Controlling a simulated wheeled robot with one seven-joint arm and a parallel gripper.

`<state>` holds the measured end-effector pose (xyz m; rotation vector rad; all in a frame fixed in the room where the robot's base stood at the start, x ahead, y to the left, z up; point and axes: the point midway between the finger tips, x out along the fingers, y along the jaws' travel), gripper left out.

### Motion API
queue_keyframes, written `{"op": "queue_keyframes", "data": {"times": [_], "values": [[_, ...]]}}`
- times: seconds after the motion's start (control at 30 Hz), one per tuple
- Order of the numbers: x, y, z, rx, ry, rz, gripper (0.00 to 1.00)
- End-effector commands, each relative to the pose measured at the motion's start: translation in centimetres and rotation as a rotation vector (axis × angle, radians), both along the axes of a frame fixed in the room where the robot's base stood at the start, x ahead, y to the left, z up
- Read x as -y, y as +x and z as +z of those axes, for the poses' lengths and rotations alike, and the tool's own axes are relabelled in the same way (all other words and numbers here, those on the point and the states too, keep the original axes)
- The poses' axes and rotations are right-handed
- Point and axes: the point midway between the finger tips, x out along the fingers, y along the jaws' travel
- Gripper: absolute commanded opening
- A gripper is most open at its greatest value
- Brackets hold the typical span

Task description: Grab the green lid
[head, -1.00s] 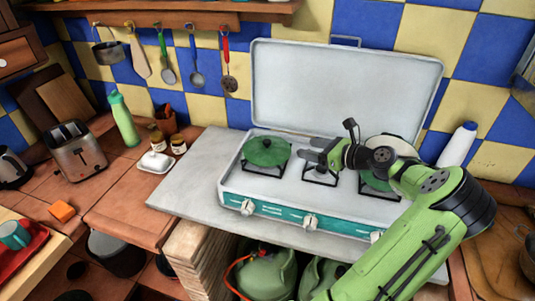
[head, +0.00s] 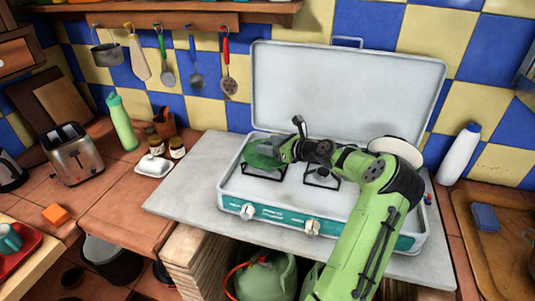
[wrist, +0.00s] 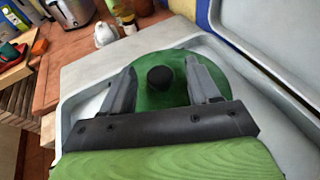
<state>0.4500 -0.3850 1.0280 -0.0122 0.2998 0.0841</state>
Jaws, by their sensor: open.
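The green lid (head: 259,153) is round and lies on the left burner of the stove (head: 232,190). In the wrist view the lid (wrist: 160,100) shows its black knob (wrist: 160,79) between my two fingers. My gripper (wrist: 160,78) is open, with one finger on each side of the knob and a gap to each. In the head view my gripper (head: 280,152) reaches over the lid from the right and hides part of it. I cannot tell how high the fingers are above the lid.
The stove's raised cover (head: 340,90) stands behind the burners. A white butter dish (head: 154,165), jars (head: 176,147) and a green bottle (head: 122,120) stand to the left. A white bottle (head: 458,155) stands at the right. The grey counter left of the stove is clear.

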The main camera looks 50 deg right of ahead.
Motion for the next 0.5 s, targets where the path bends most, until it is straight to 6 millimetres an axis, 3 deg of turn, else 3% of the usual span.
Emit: {"op": "queue_keyframes", "data": {"times": [0.07,0.43,0.5], "values": [[0.00,-0.03,0.04,0.000,0.000,0.000,0.59],[0.00,-0.06,0.04,0.000,0.000,0.000,0.02],[-0.02,-0.04,0.11,0.001,-0.001,0.000,0.00]]}}
